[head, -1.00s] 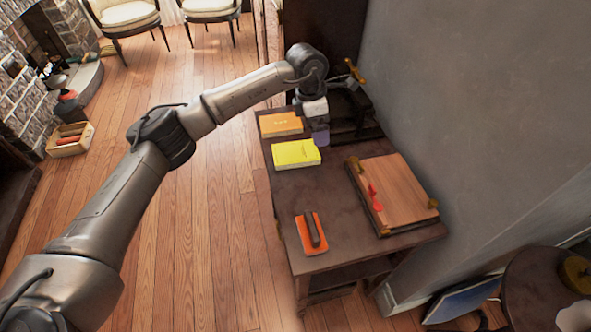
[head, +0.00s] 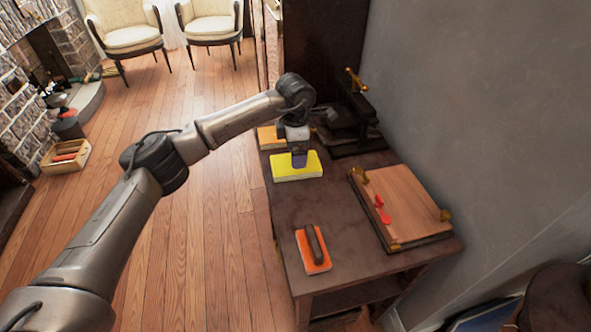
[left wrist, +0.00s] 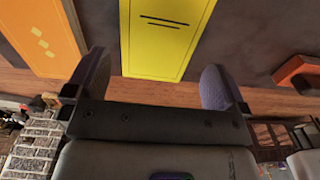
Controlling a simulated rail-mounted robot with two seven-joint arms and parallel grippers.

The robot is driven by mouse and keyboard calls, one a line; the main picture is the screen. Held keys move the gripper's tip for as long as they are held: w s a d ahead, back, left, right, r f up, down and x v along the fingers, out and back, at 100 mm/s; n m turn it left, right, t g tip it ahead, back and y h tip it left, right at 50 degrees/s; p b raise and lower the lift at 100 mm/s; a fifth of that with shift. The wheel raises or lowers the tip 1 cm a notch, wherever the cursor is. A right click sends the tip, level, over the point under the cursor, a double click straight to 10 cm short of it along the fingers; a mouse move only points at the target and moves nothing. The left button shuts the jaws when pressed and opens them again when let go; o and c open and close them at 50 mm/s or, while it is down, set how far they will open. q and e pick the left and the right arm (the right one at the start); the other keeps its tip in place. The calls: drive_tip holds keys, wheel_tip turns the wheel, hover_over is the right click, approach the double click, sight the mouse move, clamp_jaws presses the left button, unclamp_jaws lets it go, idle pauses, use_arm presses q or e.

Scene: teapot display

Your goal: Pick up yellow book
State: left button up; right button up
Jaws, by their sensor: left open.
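The yellow book (head: 297,172) lies flat on the dark table, near its left edge. In the left wrist view the yellow book (left wrist: 162,38) reaches from the top edge down to between my fingers. My left gripper (head: 299,160) is over the far part of the book in the head view. In the left wrist view my left gripper (left wrist: 158,88) is open, with one purple-grey finger on each side of the book's near end. I cannot tell whether the fingers touch it. My right gripper is not in view.
An orange book (head: 268,137) lies just behind the yellow one, partly hidden by my arm. An orange block with a dark handle (head: 313,250) and a wooden board (head: 400,205) are on the table (head: 300,210). A dark press (head: 352,125) stands behind.

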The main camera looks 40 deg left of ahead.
use_arm(q)
drive_tip(key=shift+f+b, duration=1.9)
drive_tip(key=shift+f, duration=0.75)
drive_tip(key=shift+c, duration=0.3)
drive_tip(key=shift+w+r, duration=0.1)
drive_tip(key=shift+c, duration=0.7)
drive_tip(key=c, duration=0.4)
